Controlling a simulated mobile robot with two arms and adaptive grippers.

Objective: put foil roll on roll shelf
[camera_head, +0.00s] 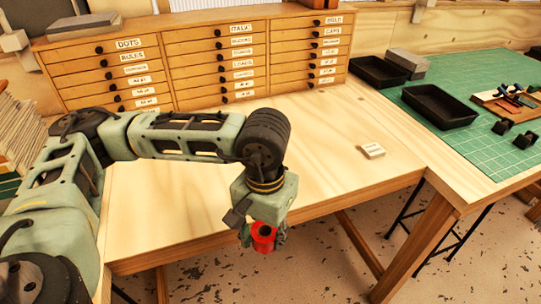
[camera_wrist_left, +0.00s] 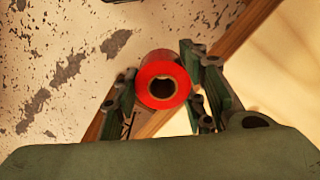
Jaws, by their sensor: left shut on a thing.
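The foil roll (camera_head: 263,237) is red with a dark open core. My left gripper (camera_head: 262,241) is shut on it and holds it in front of the wooden table's front edge, over the floor. In the left wrist view the roll (camera_wrist_left: 163,80) sits between the two green-and-black fingers (camera_wrist_left: 160,95), its round end facing the camera. My right gripper is in neither view. I cannot pick out a roll shelf for certain in either view.
A wooden cabinet (camera_head: 164,57) with labelled drawers stands at the table's back. A small pale block (camera_head: 372,150) lies on the mostly clear table (camera_head: 320,130). Black trays (camera_head: 440,104) lie on a green cutting mat (camera_head: 483,72) at right. The floor (camera_head: 320,265) is speckled.

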